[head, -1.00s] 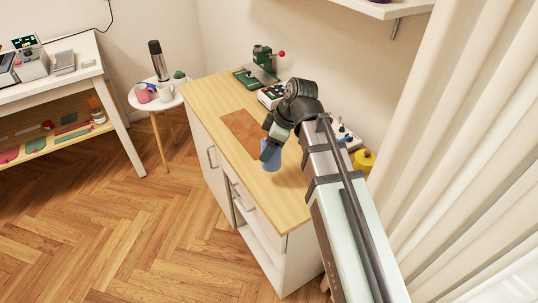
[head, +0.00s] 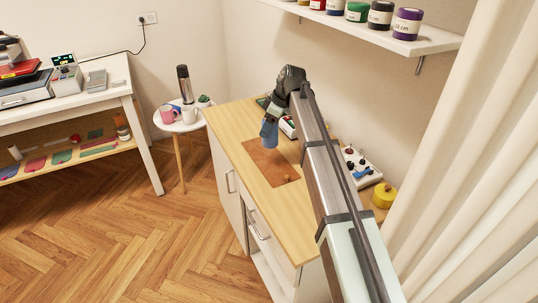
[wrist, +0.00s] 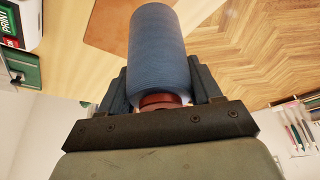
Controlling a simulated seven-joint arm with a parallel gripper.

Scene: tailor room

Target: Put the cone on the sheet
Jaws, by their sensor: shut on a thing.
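The cone is a blue, ribbed spool of thread (head: 268,136), also large in the wrist view (wrist: 158,50). My gripper (head: 270,120) is shut on the cone near its reddish-brown end (wrist: 160,99), one finger on each side. The sheet is a flat brown rectangle (head: 275,168) on the wooden worktop. In the head view the cone overlaps the sheet's far part; its height above the sheet is hard to tell. Part of the sheet shows behind the cone in the wrist view (wrist: 95,22).
A white box with knobs (head: 360,168) and a yellow round thing (head: 384,194) lie right of my arm. A green device (head: 263,101) stands at the worktop's far end, partly hidden. A shelf with jars (head: 400,40) hangs above. The worktop's near end (head: 280,225) is clear.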

